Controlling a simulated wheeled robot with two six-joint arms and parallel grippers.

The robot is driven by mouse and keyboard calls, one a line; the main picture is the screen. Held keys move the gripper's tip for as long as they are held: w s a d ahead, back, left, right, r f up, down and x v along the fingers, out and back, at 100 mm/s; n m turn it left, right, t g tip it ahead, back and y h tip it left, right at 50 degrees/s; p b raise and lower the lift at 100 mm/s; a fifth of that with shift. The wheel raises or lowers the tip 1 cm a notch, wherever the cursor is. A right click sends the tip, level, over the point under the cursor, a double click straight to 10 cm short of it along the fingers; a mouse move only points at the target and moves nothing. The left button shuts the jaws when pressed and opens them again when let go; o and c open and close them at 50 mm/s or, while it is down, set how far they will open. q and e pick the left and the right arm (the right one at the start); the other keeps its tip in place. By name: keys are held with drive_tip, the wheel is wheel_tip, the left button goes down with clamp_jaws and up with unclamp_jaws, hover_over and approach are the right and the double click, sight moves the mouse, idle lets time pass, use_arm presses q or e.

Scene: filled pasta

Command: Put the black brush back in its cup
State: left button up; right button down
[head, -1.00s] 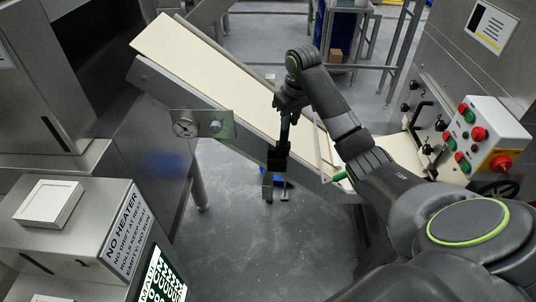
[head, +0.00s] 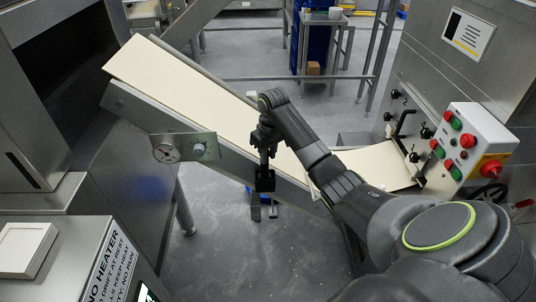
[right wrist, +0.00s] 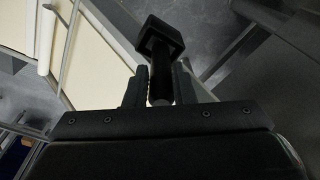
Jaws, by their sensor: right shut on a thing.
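My right gripper (head: 265,148) comes in from the right and hangs over the near side of the sloping conveyor. It is shut on the black brush (head: 264,181), which points down with its dark block-shaped head at the lower end. In the right wrist view the brush (right wrist: 159,38) sticks out from between the two fingers (right wrist: 159,88), clear of any surface I can make out. I cannot pick out the cup for certain in either view. My left gripper is not in view.
The cream conveyor belt (head: 190,85) slopes down to the right, with a gauge plate (head: 185,147) on its side. A small dark upright piece (head: 255,208) shows below the brush. A control box (head: 470,143) with red and green buttons is at right. Grey floor (head: 225,240) lies open below.

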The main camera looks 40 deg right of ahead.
drive_tip(key=shift+f, duration=0.35)
drive_tip(key=c, duration=1.6)
unclamp_jaws()
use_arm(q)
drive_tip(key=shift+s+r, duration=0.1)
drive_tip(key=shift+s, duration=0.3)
use_arm(e)
drive_tip(key=o, duration=0.4)
use_arm(q)
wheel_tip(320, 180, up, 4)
drive_tip(key=p, duration=0.3)
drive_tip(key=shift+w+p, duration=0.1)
drive_tip(key=shift+p, duration=0.3)
use_arm(e)
wheel_tip(320, 180, up, 12)
drive_tip(key=s, duration=0.1)
